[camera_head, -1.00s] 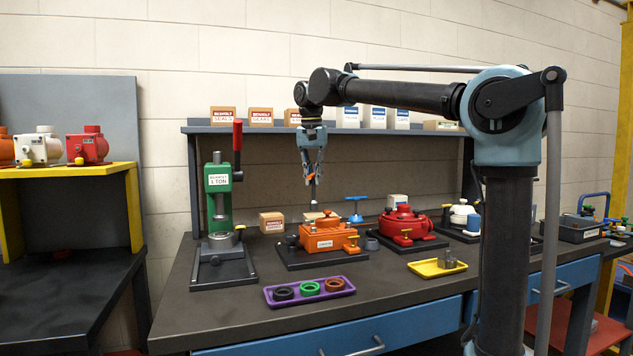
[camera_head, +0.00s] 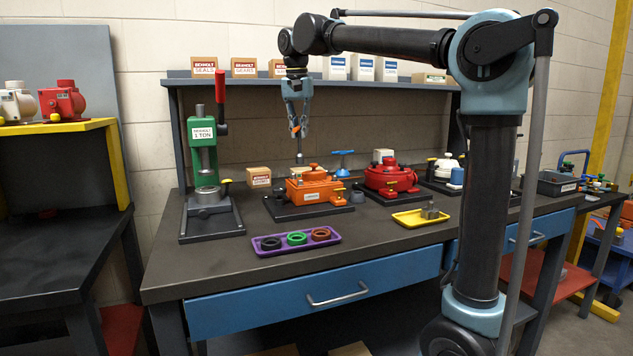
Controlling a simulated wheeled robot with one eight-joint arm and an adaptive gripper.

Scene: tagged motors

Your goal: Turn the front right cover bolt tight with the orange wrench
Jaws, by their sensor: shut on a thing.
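My gripper (camera_head: 296,127) points down above the workbench, shut on the orange wrench (camera_head: 295,131). Only a little orange shows between the fingers, and a thin dark shaft hangs straight below. The shaft's lower end appears close above or behind the left part of the orange motor (camera_head: 312,191); I cannot tell whether it touches anything. The orange motor sits on a dark base plate, with an orange knob on top and yellow-topped fittings at its right. The cover bolts are too small to tell apart, so the front right one is not made out.
A red motor (camera_head: 390,178) stands right of the orange one, and a green press (camera_head: 205,165) stands left. A purple tray (camera_head: 268,251) with rings and a yellow tray (camera_head: 405,221) lie in front. A boxed shelf (camera_head: 350,81) runs behind. The bench's front left is clear.

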